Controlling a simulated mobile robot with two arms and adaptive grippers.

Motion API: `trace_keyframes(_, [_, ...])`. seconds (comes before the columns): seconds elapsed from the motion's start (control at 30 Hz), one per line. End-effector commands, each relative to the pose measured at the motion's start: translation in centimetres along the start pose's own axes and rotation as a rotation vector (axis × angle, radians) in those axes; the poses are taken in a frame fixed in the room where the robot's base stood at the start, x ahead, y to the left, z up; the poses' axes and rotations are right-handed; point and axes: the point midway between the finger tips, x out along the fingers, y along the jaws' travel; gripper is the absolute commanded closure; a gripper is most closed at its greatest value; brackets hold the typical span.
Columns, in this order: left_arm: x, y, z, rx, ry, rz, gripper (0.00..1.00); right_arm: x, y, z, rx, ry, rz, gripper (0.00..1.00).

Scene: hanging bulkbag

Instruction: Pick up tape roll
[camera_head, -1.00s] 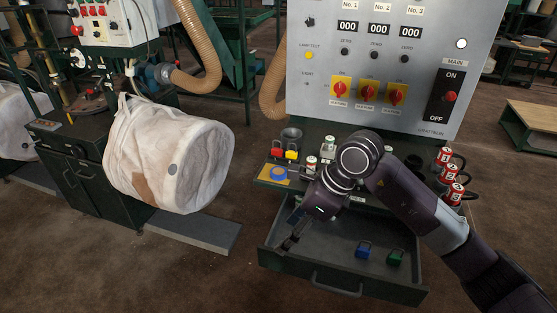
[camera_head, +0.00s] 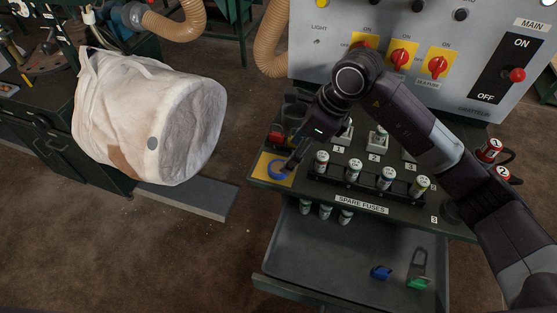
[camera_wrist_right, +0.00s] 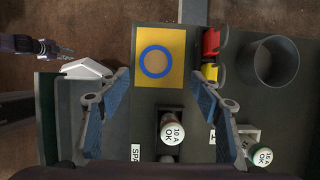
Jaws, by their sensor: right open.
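The tape roll (camera_head: 278,170) is a blue ring lying flat on a yellow square at the left front of the panel's shelf. It also shows in the right wrist view (camera_wrist_right: 157,61), whole and uncovered. My right gripper (camera_head: 291,166) is above the shelf close to the tape roll. In the wrist view my right gripper (camera_wrist_right: 160,76) is open and empty, its two fingers apart on either side of the yellow square. My left gripper (camera_wrist_right: 64,50) shows small at the left of the wrist view; its jaws are too small to judge.
Spare fuses (camera_head: 353,171) stand in a row right of the tape roll. Red and yellow padlocks (camera_wrist_right: 211,55) and a dark cup (camera_wrist_right: 275,64) are beside the square. An open drawer (camera_head: 330,262) below holds blue and green padlocks.

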Motion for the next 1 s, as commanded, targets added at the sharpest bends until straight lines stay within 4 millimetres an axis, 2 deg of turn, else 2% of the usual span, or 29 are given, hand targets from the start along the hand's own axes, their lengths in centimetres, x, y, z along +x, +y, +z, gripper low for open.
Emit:
trace_keyframes(0.17, [-1.3,0.2,0.9,0.001,-0.013,0.002,0.83,1.8,0.4,0.3,0.001,0.0,0.003,0.41])
trace_keyframes(0.27, [-2.3,0.1,0.6,0.001,-0.009,0.002,0.83,3.4,0.8,0.5,0.003,0.0,0.006,0.41])
trace_keyframes(0.4, [-2.6,-0.1,-0.7,0.002,0.009,0.0,0.83,5.3,0.7,0.5,0.002,-0.001,0.001,0.41])
trace_keyframes(0.53, [-2.6,-0.2,-2.0,0.002,0.028,-0.002,0.83,6.0,0.7,0.4,0.001,-0.001,0.0,0.41])
trace_keyframes(0.7, [-2.6,-0.2,-2.0,0.001,0.028,-0.002,0.83,6.0,0.6,0.4,0.001,-0.001,-0.001,0.41])
trace_keyframes(1.0, [-2.6,-0.1,-0.8,0.001,0.01,0.0,0.83,6.0,0.6,0.4,0.001,-0.001,-0.001,0.73])
